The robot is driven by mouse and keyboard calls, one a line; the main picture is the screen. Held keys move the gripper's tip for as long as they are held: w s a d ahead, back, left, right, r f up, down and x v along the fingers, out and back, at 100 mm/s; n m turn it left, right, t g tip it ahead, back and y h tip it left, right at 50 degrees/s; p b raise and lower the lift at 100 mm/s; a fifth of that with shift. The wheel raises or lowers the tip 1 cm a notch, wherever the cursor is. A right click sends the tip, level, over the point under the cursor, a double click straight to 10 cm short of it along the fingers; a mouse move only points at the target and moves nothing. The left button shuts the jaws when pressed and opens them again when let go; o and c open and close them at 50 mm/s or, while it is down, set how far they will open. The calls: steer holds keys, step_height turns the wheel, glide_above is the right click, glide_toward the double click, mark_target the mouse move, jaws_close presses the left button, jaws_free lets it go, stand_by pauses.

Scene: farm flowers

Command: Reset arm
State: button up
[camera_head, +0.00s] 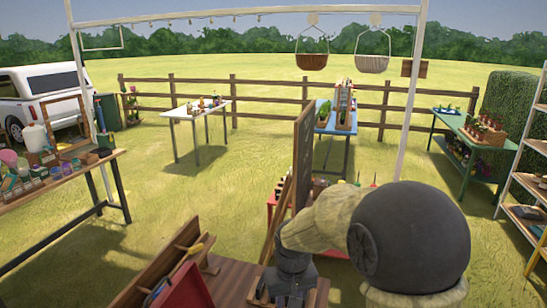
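My arm reaches into the lower right of the head view, with a large dark rounded joint and a pale, patterned link running left from it. A dark grey part at the arm's far end, which looks like my gripper (292,276), points down over a wooden surface at the bottom middle. Its fingers cannot be made out, so I cannot tell whether it is open or shut, or whether it holds anything.
A wooden rack (160,272) with tools stands left of my gripper. A dark board (303,160) stands upright just behind it. A cluttered table (62,181) is at left, a white table (195,110) farther back, and a green table (470,137) at right. Open grass lies between.

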steer(key=s+d+f+m+t, duration=0.1)
steer(key=s+d+m, duration=0.1)
steer(key=s+d, duration=1)
steer(key=shift+s+m, duration=0.4)
steer(key=shift+w+f, duration=0.1)
steer(key=shift+s+a, duration=0.1)
steer(key=shift+s, duration=0.1)
